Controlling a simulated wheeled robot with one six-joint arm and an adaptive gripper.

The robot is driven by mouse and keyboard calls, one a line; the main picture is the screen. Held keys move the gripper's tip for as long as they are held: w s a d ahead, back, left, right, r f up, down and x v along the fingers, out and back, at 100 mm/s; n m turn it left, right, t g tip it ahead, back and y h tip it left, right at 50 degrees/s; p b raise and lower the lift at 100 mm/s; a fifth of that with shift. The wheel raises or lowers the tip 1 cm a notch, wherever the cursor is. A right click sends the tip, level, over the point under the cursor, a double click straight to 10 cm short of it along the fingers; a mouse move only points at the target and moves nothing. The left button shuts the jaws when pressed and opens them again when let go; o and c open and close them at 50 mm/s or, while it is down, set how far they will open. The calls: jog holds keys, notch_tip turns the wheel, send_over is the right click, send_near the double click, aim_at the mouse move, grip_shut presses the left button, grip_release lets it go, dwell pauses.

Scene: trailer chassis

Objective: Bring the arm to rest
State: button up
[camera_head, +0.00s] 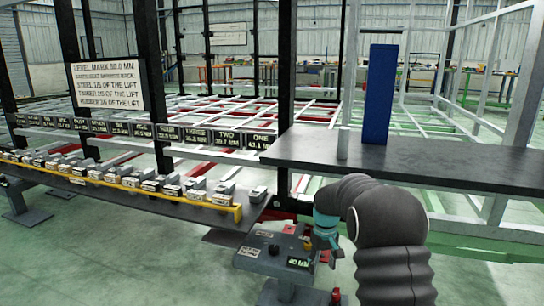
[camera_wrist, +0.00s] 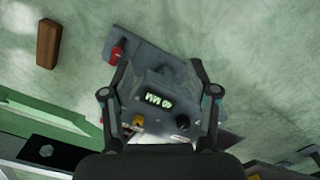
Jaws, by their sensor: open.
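My arm (camera_head: 392,245), dark grey with a teal band, reaches in from the lower right of the head view and bends down over a grey control box (camera_head: 278,252). My gripper (camera_wrist: 160,92) is open in the wrist view, its two fingers spread wide apart with nothing held. Between and beyond the fingers is the same control box (camera_wrist: 165,82), with a lit display, a yellow knob (camera_wrist: 138,121) and a black knob (camera_wrist: 182,122). I cannot tell whether the fingers touch the box. In the head view my fingertips are hard to make out beside the box.
A dark tabletop (camera_head: 440,163) with a blue upright block (camera_head: 379,95) stands behind my arm. A long bench (camera_head: 125,205) with a row of labelled weights and a yellow rail is at left. A red cylinder (camera_wrist: 118,55) and a brown block (camera_wrist: 48,43) show in the wrist view.

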jog(key=s+r+m+t+p, duration=0.1)
jog(key=s+r+t, duration=0.1)
jog(key=s+r, duration=0.5)
jog(key=s+r+m+t+p, duration=0.1)
jog(key=s+r, duration=0.6)
jog(key=s, duration=1.1)
jog(key=s+r+m+t+p, duration=0.1)
jog(key=s+r+t, duration=0.2)
jog(key=s+r, duration=0.4)
jog(key=shift+s+d+r, duration=0.15)
jog(key=shift+s+r, duration=0.1)
jog(key=shift+s, duration=2.75)
